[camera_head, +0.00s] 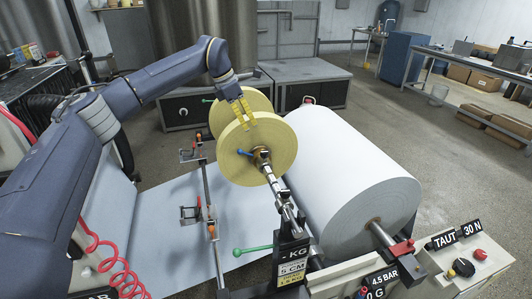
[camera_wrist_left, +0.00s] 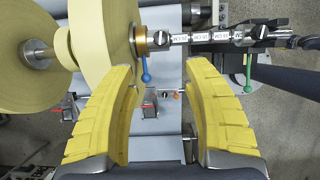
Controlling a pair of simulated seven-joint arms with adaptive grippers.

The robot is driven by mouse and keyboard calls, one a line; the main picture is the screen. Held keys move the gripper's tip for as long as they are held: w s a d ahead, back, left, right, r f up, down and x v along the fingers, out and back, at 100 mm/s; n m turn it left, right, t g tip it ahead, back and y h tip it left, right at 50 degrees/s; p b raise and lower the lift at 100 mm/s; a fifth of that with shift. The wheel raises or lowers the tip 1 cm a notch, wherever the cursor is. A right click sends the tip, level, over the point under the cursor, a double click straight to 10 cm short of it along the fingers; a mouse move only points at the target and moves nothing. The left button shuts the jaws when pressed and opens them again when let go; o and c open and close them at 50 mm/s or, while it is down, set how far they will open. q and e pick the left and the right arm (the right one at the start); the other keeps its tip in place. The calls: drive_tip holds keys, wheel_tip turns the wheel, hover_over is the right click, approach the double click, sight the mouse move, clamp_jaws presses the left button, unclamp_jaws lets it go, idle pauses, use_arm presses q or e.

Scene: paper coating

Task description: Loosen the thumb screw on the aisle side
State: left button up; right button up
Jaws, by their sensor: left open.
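A blue-handled screw (camera_head: 243,152) sits on the brass collar (camera_head: 263,157) against the outer face of the nearer yellow disc (camera_head: 250,171). In the left wrist view the blue handle (camera_wrist_left: 146,70) points down from the collar (camera_wrist_left: 141,41). My left gripper (camera_head: 246,119) is above and behind the handle, by the top rim of the nearer disc. Its yellow fingers are apart and empty in the left wrist view (camera_wrist_left: 160,69), with the handle visible between them and nearer the left finger. Contact cannot be told. My right gripper is in neither view.
A second yellow disc (camera_head: 226,103) stands behind the nearer one on the same shaft (camera_head: 283,200). A large white paper roll (camera_head: 345,170) lies to the right. A green lever (camera_head: 252,250) and label plates stand in front. Open floor (camera_head: 440,160) lies beyond on the right.

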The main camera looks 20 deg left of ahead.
sight(264, 152)
use_arm(q)
drive_tip(key=x, duration=1.5)
drive_tip(key=shift+d+f, duration=0.25)
drive_tip(key=shift+f, duration=0.05)
clamp_jaws()
